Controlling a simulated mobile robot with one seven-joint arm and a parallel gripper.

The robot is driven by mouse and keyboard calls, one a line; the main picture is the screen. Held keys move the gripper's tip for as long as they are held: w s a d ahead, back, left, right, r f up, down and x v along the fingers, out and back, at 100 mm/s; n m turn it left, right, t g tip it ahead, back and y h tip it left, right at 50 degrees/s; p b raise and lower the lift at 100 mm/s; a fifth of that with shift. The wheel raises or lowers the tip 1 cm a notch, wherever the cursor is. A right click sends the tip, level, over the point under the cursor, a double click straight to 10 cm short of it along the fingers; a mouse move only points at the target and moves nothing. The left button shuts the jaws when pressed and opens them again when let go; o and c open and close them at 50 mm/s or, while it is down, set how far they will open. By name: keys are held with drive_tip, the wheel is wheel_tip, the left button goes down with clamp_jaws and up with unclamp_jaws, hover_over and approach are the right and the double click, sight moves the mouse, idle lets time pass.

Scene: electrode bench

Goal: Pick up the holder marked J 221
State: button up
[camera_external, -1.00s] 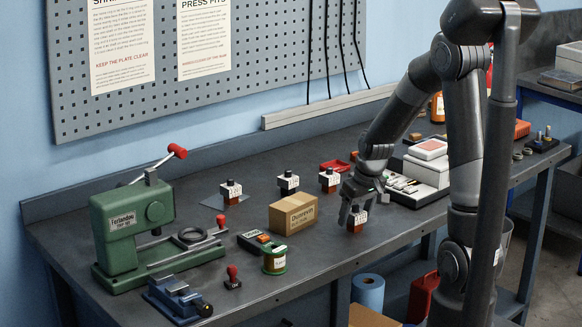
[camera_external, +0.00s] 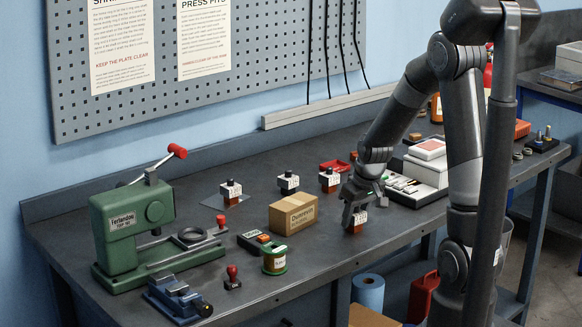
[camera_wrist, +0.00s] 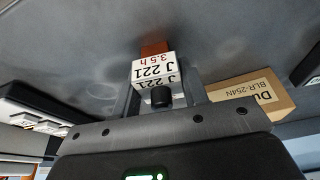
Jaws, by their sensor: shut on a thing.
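The holder marked J 221 (camera_wrist: 154,69) has a white labelled block, a black knob on top and a brown-orange lower part. Its label also reads 3.5 h in the wrist view. My gripper (camera_wrist: 160,92) is shut on this holder, with a finger on each side of it. In the external view my gripper (camera_external: 355,211) is near the bench's front edge, with the holder (camera_external: 356,220) between its fingers. I cannot tell if the holder's bottom touches the bench. Other similar holders stand farther back: one (camera_external: 231,191) on a thin plate, one (camera_external: 288,182) and one (camera_external: 329,179).
A cardboard box (camera_external: 293,213) stands just left of my gripper. A white device (camera_external: 427,170) is to the right. Bare bench lies around my gripper.

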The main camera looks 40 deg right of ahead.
drive_tip(key=shift+c, duration=1.4)
